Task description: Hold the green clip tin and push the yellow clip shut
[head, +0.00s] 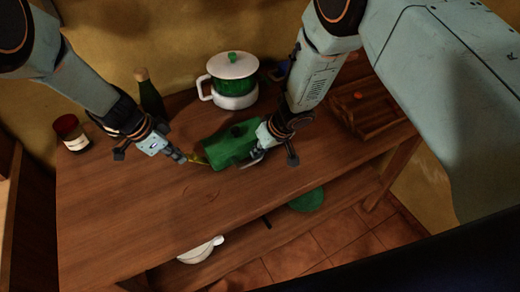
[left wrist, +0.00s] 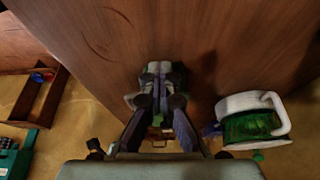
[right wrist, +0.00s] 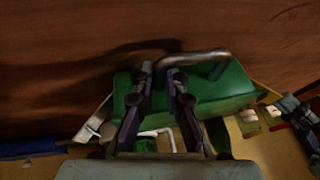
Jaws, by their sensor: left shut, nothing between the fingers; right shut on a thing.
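The green clip tin (head: 219,152) lies on the wooden counter, with a dark knob on top. It also shows in the right wrist view (right wrist: 222,92). My right gripper (head: 261,148) is shut on the tin at its right end, around the grey wire handle (right wrist: 208,55). The yellow clip (head: 198,160) sticks out at the tin's left end. My left gripper (head: 183,158) is shut and empty, its tips close beside the clip; I cannot tell whether they touch. In the left wrist view its fingers hide most of the tin.
A white-lidded green pot (head: 232,80) stands behind the tin. A dark bottle (head: 150,95) and a red-lidded jar (head: 70,132) stand at the back left. A wooden tray (head: 372,112) is at the right. The front left counter is clear.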

